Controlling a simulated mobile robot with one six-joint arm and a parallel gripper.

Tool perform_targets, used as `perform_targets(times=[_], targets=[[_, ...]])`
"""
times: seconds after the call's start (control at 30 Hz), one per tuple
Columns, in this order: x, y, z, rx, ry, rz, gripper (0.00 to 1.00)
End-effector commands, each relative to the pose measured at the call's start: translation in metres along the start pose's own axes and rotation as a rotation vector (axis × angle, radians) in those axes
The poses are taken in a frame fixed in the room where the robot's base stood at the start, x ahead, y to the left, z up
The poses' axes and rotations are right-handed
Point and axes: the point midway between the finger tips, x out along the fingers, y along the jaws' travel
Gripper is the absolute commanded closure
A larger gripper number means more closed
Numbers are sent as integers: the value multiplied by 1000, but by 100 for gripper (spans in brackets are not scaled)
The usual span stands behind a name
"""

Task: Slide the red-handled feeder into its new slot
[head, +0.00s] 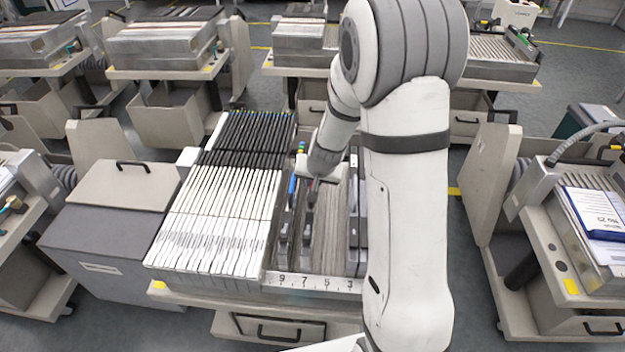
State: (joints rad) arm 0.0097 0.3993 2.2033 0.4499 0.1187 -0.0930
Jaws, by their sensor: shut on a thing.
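My gripper (316,180) is over the right part of the middle trolley, shut on a feeder (308,215) that stands among the slots. A small dull reddish patch shows at the jaws; most of the handle is hidden by the gripper. A blue-handled feeder (292,190) stands just to its left. The slot bed (333,235) to the right shows bare grey grooves. I cannot tell how far in the held feeder sits.
A dense block of white feeders (215,225) with black rear ends fills the left of the trolley. Dark feeders (357,230) stand at the right, partly behind my arm. A grey bin (110,235) is at left, and another trolley (540,230) at right with a blue-edged document (597,213).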

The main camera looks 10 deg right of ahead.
Motion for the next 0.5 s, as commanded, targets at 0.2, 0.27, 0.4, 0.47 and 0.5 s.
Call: perform_targets(times=[0.2, 0.27, 0.4, 0.47, 0.5], targets=[[-1, 0, -1, 0, 3, -1, 76], [-1, 0, -1, 0, 2, 0, 71], [0, 0, -1, 0, 1, 0, 63], [0, 0, 0, 0, 1, 0, 63], [0, 0, 0, 0, 1, 0, 63]])
